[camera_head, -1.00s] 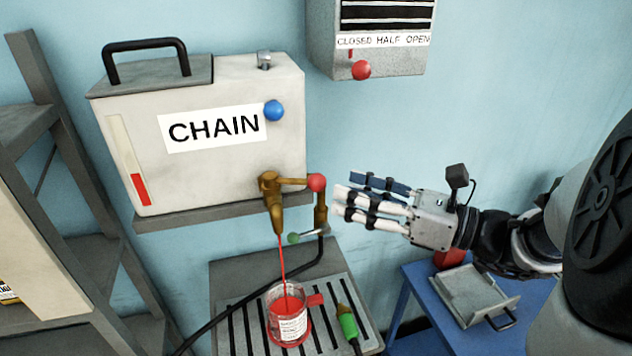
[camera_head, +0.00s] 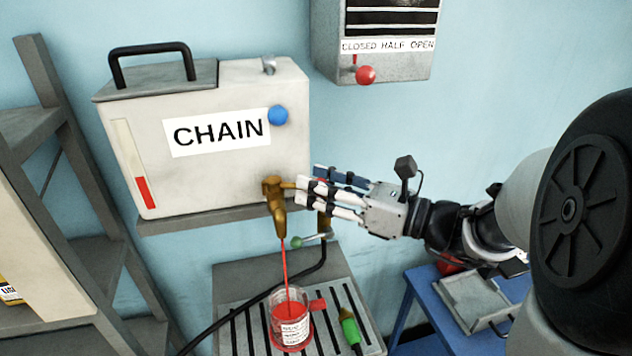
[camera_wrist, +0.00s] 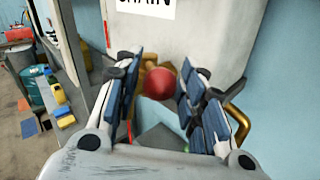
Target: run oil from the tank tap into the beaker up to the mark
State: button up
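The tank (camera_head: 210,140), labelled CHAIN, stands on a shelf with a red level strip (camera_head: 145,192) low in its gauge. Its brass tap (camera_head: 275,205) runs a thin stream of red oil (camera_head: 285,262) into the glass beaker (camera_head: 290,330) on the slatted drip stand. The beaker holds red oil; its labels hide part of the level, and I cannot make out the mark. My gripper (camera_head: 308,192) is at the tap's handle. In the wrist view, the handle's red knob (camera_wrist: 160,84) sits between my open fingers (camera_wrist: 160,92), with gaps on both sides.
A green-handled lever (camera_head: 297,242) and a black hose (camera_head: 240,308) are below the tap. A green-and-yellow tool (camera_head: 349,328) lies right of the beaker. A blue table (camera_head: 410,283) with a metal tray (camera_head: 478,300) is at right. A wall box (camera_head: 385,65) hangs above.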

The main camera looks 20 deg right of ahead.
grip_shut()
